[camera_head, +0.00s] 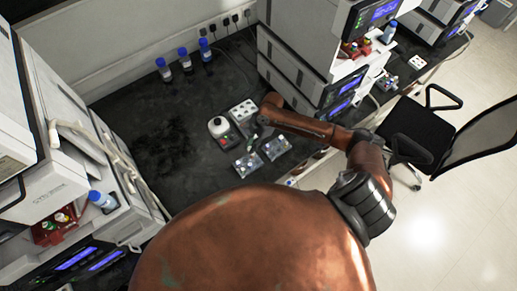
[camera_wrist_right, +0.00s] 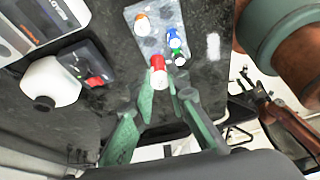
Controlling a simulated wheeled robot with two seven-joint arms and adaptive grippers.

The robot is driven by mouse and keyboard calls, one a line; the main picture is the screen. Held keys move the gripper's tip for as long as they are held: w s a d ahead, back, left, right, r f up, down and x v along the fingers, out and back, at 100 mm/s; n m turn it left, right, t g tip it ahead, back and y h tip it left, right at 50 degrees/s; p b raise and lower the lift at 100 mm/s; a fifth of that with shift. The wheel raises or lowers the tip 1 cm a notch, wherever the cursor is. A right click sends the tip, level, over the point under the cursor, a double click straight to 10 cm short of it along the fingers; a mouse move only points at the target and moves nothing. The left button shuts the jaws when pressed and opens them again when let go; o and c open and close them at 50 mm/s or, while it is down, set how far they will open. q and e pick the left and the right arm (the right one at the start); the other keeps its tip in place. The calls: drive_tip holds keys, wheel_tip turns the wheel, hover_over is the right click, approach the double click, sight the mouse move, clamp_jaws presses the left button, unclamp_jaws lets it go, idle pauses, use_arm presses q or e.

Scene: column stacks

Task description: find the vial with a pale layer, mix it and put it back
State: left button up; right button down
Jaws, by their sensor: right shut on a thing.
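My right gripper (camera_head: 256,131) is over the dark bench, near the small racks. In the right wrist view its green fingers (camera_wrist_right: 160,88) are closed on a red-capped vial (camera_wrist_right: 158,66). The vial's lower part looks whitish; I cannot make out a layer in it. A grey rack (camera_wrist_right: 149,36) beside it holds vials with orange (camera_wrist_right: 142,20), blue (camera_wrist_right: 173,35) and green caps. The head view shows two small racks (camera_head: 247,164) (camera_head: 276,148). The mixer has a round white top (camera_head: 218,126), also seen in the wrist view (camera_wrist_right: 50,82). My left gripper is out of view.
Several blue-capped bottles (camera_head: 184,58) stand at the back. Instrument stacks (camera_head: 300,60) (camera_head: 60,170) flank the bench left and right. The bench's middle left is clear.

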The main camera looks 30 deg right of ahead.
use_arm(q)
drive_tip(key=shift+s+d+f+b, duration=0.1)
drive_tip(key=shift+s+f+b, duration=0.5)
drive_tip(key=shift+b, duration=0.3)
use_arm(e)
drive_tip(key=shift+s+d+f+n+g, duration=0.2)
drive_tip(key=shift+s+d+f+n, duration=0.25)
drive_tip(key=shift+f, duration=0.8)
drive_tip(key=shift+s+d+f+n+g, duration=0.2)
drive_tip(key=shift+s+f+n, duration=0.4)
drive_tip(key=shift+f, duration=0.6)
drive_tip(key=shift+s+d+f+n+g, duration=0.3)
drive_tip(key=shift+f+n, duration=0.35)
drive_tip(key=shift+f, duration=0.6)
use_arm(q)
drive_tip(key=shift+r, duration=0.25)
use_arm(e)
drive_tip(key=shift+d, duration=0.1)
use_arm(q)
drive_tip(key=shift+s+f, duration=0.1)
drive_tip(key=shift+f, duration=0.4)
use_arm(e)
drive_tip(key=shift+f, duration=0.85)
use_arm(q)
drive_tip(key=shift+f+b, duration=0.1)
drive_tip(key=shift+b, duration=0.3)
use_arm(e)
drive_tip(key=shift+f, duration=0.2)
drive_tip(key=c, duration=1.8)
unclamp_jaws()
